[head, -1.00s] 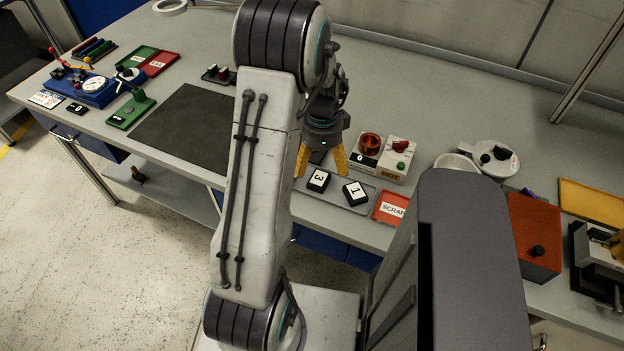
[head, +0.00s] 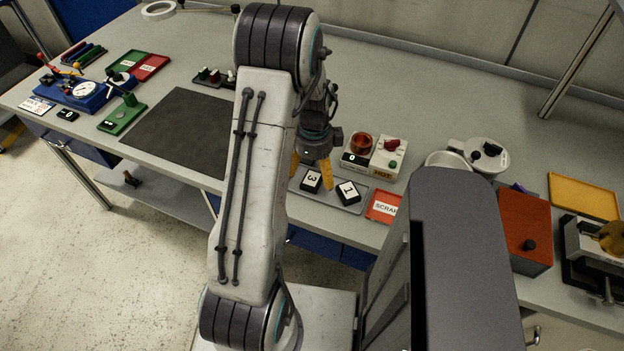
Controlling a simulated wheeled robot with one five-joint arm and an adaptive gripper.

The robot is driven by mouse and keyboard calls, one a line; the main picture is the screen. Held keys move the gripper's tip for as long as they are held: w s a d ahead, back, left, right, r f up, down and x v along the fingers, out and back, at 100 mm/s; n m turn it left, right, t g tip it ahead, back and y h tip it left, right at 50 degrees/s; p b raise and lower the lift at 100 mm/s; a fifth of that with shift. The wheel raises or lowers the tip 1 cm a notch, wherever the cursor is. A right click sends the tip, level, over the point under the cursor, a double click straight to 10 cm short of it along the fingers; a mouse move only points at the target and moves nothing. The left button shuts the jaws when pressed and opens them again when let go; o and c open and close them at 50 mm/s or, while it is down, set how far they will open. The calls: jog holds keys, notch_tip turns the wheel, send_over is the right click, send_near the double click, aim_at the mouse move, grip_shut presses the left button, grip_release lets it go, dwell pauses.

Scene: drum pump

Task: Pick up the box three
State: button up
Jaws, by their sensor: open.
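Box three (head: 311,180) is a small black box with a white label reading 3. It sits on a grey tray (head: 352,208) near the front edge of the bench. Box one (head: 348,192), a like black box labelled 1, sits to its right on the same tray. My gripper (head: 311,170) points down with its two yellow fingers spread apart and empty. The fingertips are right at box three in the picture, one to its upper left and one to its right. I cannot tell whether they touch it or how high they are. My arm hides part of the tray's left side.
A white unit (head: 386,158) marked HOT, with a copper-coloured cup, stands close behind the tray. A red SCRAP tray (head: 383,206) lies to the right. A dark mat (head: 178,132) to the left is clear. An orange-red box (head: 528,232) stands farther right.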

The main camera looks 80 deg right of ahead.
aim_at(313, 179)
jog(key=shift+w+d+f+p, duration=0.1)
jog(key=shift+f+p, duration=0.25)
jog(key=shift+f, duration=1.7)
jog(key=shift+c, duration=0.4)
jog(key=c, duration=1.3)
jog(key=shift+o, duration=0.2)
jog(key=shift+r, duration=0.1)
